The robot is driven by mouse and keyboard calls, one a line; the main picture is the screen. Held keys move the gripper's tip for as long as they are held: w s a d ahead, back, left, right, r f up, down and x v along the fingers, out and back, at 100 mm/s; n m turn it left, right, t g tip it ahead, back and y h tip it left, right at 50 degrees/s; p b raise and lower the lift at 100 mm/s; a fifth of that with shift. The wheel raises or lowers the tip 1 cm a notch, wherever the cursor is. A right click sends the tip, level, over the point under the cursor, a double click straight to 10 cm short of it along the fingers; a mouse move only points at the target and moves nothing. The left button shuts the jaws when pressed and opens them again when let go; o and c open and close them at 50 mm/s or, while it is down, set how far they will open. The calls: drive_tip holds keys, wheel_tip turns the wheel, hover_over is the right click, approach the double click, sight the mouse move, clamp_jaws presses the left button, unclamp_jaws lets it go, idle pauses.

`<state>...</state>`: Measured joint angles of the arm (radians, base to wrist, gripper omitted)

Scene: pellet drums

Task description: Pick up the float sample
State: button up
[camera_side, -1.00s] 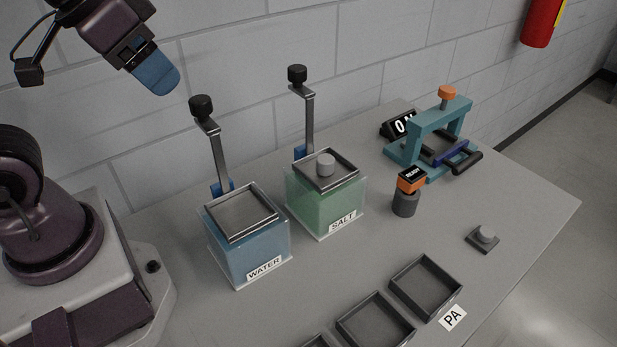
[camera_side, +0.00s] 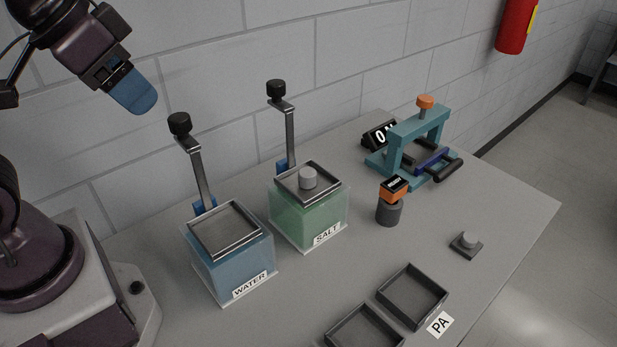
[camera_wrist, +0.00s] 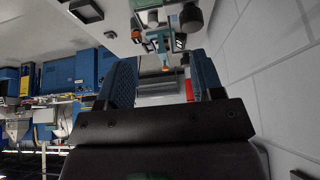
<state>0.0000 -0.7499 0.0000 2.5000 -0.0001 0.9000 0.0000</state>
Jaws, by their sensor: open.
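A short grey cylinder (camera_side: 308,178), possibly the float sample, is at the top of the green SALT tank (camera_side: 310,218). A second small grey piece (camera_side: 468,240) sits on a dark square pad at the right of the table. No label tells which is the float sample. My gripper (camera_side: 140,103) is high at the upper left, well above and left of both tanks. In the wrist view its two blue fingers (camera_wrist: 163,80) stand apart, with nothing held between them.
The blue WATER tank (camera_side: 228,260) stands left of the SALT tank. Upright lever posts (camera_side: 199,178) rise behind both tanks. A teal press (camera_side: 418,128), an orange-topped device (camera_side: 390,205) and open trays (camera_side: 412,296) stand to the right. Bare table lies around the pad.

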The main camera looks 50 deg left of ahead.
drive_tip(key=shift+c, duration=1.2)
